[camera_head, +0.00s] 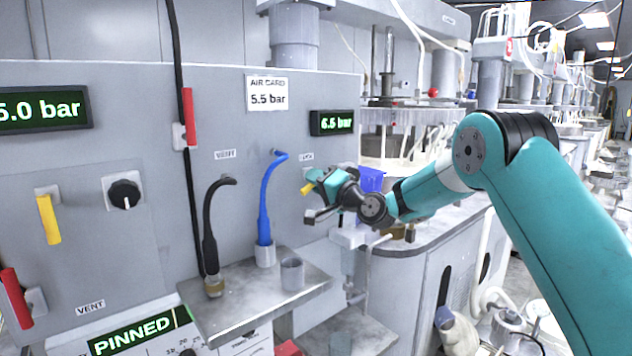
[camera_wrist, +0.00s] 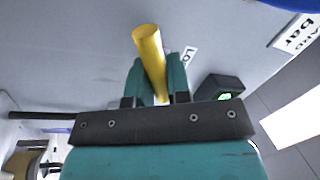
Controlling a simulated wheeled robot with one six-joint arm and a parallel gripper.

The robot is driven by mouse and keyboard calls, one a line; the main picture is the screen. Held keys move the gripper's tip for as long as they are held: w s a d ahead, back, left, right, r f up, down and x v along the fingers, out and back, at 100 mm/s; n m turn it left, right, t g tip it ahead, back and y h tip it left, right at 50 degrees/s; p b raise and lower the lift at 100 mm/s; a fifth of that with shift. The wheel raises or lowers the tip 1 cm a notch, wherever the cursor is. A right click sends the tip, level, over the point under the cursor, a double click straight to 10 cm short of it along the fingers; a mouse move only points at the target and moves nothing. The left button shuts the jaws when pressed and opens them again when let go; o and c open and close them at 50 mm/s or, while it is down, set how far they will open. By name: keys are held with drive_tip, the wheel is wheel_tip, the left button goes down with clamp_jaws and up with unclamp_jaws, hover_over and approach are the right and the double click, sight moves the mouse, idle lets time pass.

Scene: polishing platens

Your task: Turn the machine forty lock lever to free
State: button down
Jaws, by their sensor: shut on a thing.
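A yellow lever (camera_head: 307,188) sticks out from the grey panel (camera_head: 240,100), below a small label (camera_head: 306,156) that seems to read LOCK. My gripper (camera_head: 315,181) has its fingers around this lever at the panel's right side. In the wrist view the yellow lever (camera_wrist: 149,52) stands between the two teal fingers (camera_wrist: 160,82), tilted, with its round end out past the fingertips. The gripper is shut on it. The lever's base on the panel is largely hidden by the gripper.
Another yellow lever (camera_head: 49,219) and red levers (camera_head: 188,117) are farther left. A green display (camera_head: 332,122) sits above my gripper.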

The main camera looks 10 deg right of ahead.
drive_tip(key=c, duration=1.1)
unclamp_jaws()
drive_tip(key=shift+d, duration=0.1)
drive_tip(key=b+v, duration=0.8)
drive_tip(key=v, duration=0.9)
drive_tip(key=shift+s, duration=0.25)
